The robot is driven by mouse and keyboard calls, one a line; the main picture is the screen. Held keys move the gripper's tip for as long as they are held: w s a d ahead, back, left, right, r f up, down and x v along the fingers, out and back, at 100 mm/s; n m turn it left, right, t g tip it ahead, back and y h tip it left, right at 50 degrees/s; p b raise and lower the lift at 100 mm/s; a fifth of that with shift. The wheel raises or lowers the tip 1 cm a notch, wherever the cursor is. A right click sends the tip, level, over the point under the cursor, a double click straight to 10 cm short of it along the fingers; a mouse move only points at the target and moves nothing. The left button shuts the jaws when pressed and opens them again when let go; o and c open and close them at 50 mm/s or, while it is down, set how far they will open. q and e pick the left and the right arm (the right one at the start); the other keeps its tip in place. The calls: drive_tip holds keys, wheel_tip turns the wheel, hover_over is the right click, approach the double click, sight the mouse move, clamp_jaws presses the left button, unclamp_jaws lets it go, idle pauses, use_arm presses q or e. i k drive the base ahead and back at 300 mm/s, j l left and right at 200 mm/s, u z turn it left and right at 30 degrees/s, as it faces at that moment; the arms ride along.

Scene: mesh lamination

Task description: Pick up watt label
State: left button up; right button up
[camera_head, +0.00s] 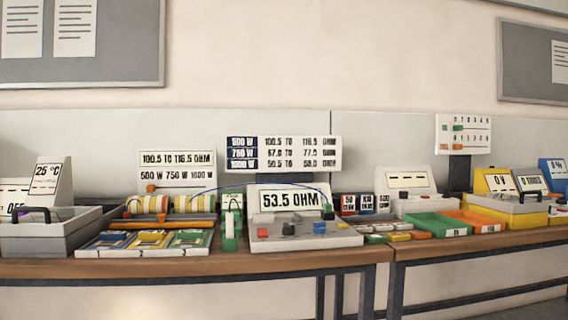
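Neither of my grippers shows in the head view. Several small upright labels stand right of the meter: a red one (348,205), a blue one (366,203) and a third label (383,203) at the right end. Their small print is hard to read, so I cannot tell which is the watt label. A white sign (177,171) behind the bench reads "100.5 TO 116.5 OHM" and "500 W 750 W 1000 W". A wider chart (284,154) pairs 500 W, 750 W and another wattage with ohm ranges.
A grey meter (305,238) reads 53.5 OHM. Left of it are a tray with coloured pieces (145,243), yellow-banded coils (148,205) and a grey box (48,238). Green (437,226) and orange (474,221) bins stand right. The wooden bench's front edge (200,264) is clear.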

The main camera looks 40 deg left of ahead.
sight(366, 228)
drive_tip(key=i+u, duration=0.25)
drive_tip(key=u, duration=0.15)
drive_tip(key=i+u, duration=0.25)
drive_tip(key=u, duration=0.2)
drive_tip(key=i+l+u, duration=0.2)
drive_tip(key=u, duration=0.2)
drive_tip(key=i+l+u, duration=0.2)
drive_tip(key=i+l, duration=0.2)
drive_tip(key=i+l+u, duration=0.15)
drive_tip(key=i+l, duration=0.25)
drive_tip(key=l, duration=0.25)
drive_tip(key=i+l, duration=0.35)
drive_tip(key=l, duration=0.2)
drive_tip(key=i+l, duration=0.4)
drive_tip(key=l+u, duration=0.05)
drive_tip(key=l, duration=0.05)
